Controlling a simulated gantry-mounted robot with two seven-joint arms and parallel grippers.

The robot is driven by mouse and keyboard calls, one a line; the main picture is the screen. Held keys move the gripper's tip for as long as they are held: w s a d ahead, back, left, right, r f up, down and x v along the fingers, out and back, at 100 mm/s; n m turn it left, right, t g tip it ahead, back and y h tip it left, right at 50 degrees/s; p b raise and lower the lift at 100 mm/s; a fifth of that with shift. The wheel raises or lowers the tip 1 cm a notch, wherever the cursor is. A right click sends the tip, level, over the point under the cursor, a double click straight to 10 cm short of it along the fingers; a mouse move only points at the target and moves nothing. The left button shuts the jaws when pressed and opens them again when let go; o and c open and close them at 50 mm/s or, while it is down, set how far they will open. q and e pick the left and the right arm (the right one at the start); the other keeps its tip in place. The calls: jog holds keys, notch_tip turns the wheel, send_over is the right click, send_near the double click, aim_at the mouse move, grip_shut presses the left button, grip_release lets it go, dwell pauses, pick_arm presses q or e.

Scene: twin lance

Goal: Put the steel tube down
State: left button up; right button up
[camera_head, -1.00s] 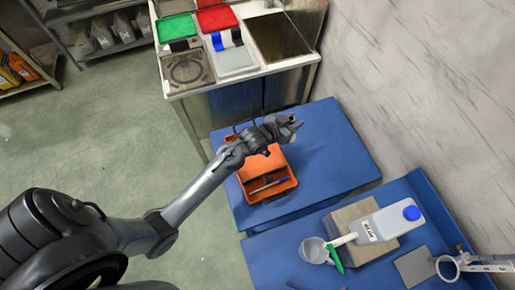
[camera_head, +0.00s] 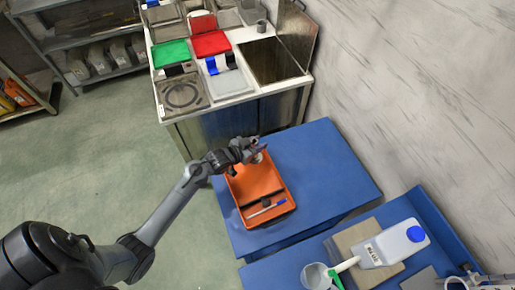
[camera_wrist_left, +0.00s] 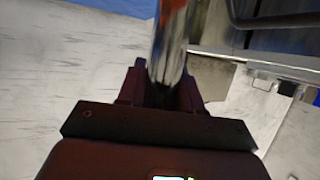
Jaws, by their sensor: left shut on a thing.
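My left gripper (camera_head: 258,148) is above the far end of the orange tray (camera_head: 236,196) on the blue table. In the left wrist view it is shut on the shiny steel tube (camera_wrist_left: 168,55), which runs up the picture from between the fingers (camera_wrist_left: 160,90). The tube's far end is out of that view. In the head view the tube is too small and covered to make out clearly.
A blue pen (camera_head: 267,209) and dark items lie in the tray's near part. The blue table (camera_head: 325,165) is bare right of the tray. A white jug (camera_head: 390,246) lies on a board at lower right. A steel counter (camera_head: 260,110) stands behind.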

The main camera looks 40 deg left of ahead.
pick_arm(q)
jog(key=shift+f+b, duration=0.3)
jog(key=shift+f, duration=1.4)
pick_arm(e)
jog(key=shift+f, duration=0.4)
pick_arm(q)
jog(key=shift+f, duration=0.15)
pick_arm(e)
jog(key=shift+d+f, duration=0.1)
pick_arm(q)
jog(key=o, duration=1.1)
